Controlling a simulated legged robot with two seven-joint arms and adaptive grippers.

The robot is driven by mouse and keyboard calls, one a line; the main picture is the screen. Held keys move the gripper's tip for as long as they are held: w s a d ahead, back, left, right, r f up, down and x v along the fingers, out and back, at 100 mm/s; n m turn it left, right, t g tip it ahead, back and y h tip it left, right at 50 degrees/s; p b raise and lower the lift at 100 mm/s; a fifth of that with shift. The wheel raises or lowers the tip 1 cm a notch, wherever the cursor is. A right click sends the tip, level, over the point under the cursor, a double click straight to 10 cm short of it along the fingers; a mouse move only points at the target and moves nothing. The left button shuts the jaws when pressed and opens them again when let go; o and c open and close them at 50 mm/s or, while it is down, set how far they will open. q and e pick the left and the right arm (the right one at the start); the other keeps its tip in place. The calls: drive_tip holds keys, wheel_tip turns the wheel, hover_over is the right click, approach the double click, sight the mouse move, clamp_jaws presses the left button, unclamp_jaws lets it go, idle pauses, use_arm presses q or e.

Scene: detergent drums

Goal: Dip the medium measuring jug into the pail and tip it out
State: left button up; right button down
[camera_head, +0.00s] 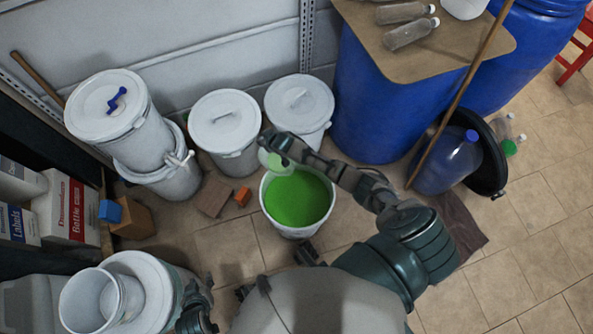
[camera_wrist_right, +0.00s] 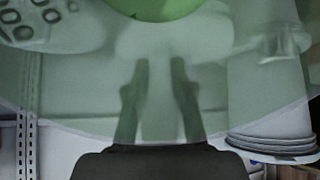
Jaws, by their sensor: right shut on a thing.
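The pail (camera_head: 325,217), white and filled with bright green liquid (camera_head: 298,200), stands on the tiled floor in the middle of the head view. The measuring jug (camera_head: 276,164), translucent and pale, is at the pail's far left rim, partly hidden by my right gripper (camera_head: 284,147). My right gripper is shut on the jug. In the right wrist view its two fingers (camera_wrist_right: 160,65) show against the jug's cloudy wall (camera_wrist_right: 75,90), with green at the top edge. My left gripper (camera_head: 197,300) is low at the left; whether it is open is unclear.
White lidded drums (camera_head: 225,125) stand behind the pail, with a stacked pair (camera_head: 105,108) at left. Blue barrels (camera_head: 375,115) stand at upper right. An orange block (camera_head: 243,196) lies left of the pail.

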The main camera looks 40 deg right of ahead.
drive_tip(key=shift+w+r, duration=0.15)
drive_tip(key=shift+r, duration=0.2)
drive_tip(key=r+g+p, duration=0.2)
drive_tip(key=p, duration=0.1)
drive_tip(key=shift+w+g, duration=0.15)
drive_tip(key=shift+g, duration=0.25)
drive_tip(key=shift+a+r+g, duration=0.1)
drive_tip(key=shift+r+g, duration=0.15)
drive_tip(key=shift+g, duration=0.45)
drive_tip(key=g+b, duration=0.2)
drive_tip(key=g, duration=0.1)
drive_tip(key=shift+s+g+h, duration=0.2)
drive_tip(key=shift+g+h, duration=0.1)
drive_tip(key=shift+h, duration=0.1)
drive_tip(key=shift+r, duration=0.15)
drive_tip(key=shift+r+g+b, duration=0.15)
drive_tip(key=shift+g+b, duration=0.2)
drive_tip(key=shift+g, duration=0.05)
drive_tip(key=shift+r, duration=0.3)
